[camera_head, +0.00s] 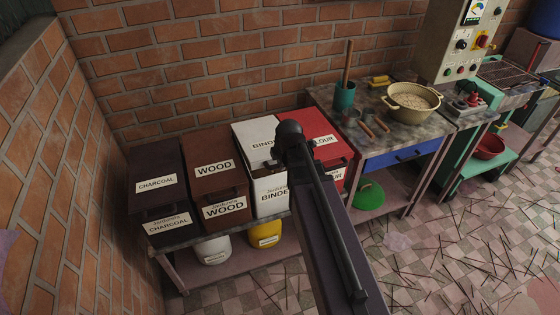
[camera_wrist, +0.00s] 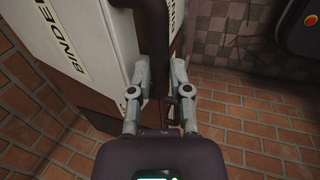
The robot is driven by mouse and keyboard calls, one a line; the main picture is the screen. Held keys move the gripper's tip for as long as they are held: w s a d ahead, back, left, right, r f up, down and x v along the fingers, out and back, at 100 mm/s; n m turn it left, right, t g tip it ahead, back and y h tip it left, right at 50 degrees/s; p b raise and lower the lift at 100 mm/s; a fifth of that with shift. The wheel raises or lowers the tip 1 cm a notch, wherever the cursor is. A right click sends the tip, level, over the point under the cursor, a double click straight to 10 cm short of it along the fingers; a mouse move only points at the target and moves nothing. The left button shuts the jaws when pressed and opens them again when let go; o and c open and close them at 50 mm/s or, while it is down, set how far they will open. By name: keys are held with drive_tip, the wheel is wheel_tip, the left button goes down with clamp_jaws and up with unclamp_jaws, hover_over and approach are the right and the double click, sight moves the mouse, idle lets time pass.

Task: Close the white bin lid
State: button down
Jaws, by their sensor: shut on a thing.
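The white bin (camera_head: 267,187) labelled BINDER stands between the brown wood bin and the red bin. The white bin (camera_wrist: 45,38) also shows at the upper left of the wrist view. My gripper (camera_wrist: 160,68) is shut on a dark bar, seemingly the lid's handle (camera_wrist: 154,35), at the bin's front. In the head view my arm covers most of the gripper.
A dark charcoal bin (camera_head: 154,200) and a brown wood bin (camera_head: 214,185) stand left, a red bin (camera_head: 318,127) right. White and yellow buckets (camera_head: 265,239) sit below. A workbench with a bowl (camera_head: 411,112) is at right. Thin sticks litter the floor.

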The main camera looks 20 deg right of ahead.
drive_tip(key=f+b, duration=0.1)
drive_tip(key=f, duration=0.1)
drive_tip(key=s+f+b, duration=0.1)
drive_tip(key=f+b, duration=0.1)
drive_tip(key=shift+s+f, duration=0.1)
drive_tip(key=shift+f, duration=0.05)
drive_tip(key=c, duration=1)
unclamp_jaws()
drive_tip(key=shift+s+r, duration=0.1)
drive_tip(key=shift+r, duration=0.2)
drive_tip(key=o, duration=0.4)
drive_tip(key=r+p, duration=0.2)
drive_tip(key=w+r+p, duration=0.1)
drive_tip(key=r+p, duration=0.1)
drive_tip(key=w+r+p, duration=0.1)
drive_tip(key=r+p, duration=0.1)
drive_tip(key=p, duration=0.1)
drive_tip(key=shift+r, duration=0.35)
drive_tip(key=shift+g, duration=0.7)
drive_tip(key=w+r+p, duration=0.3)
drive_tip(key=r+p, duration=0.4)
drive_tip(key=w+r+p, duration=0.3)
drive_tip(key=r+p, duration=0.4)
drive_tip(key=w+r+p, duration=0.4)
drive_tip(key=r+p, duration=0.2)
drive_tip(key=p, duration=0.1)
drive_tip(key=shift+a+r, duration=0.2)
drive_tip(key=shift+r, duration=0.2)
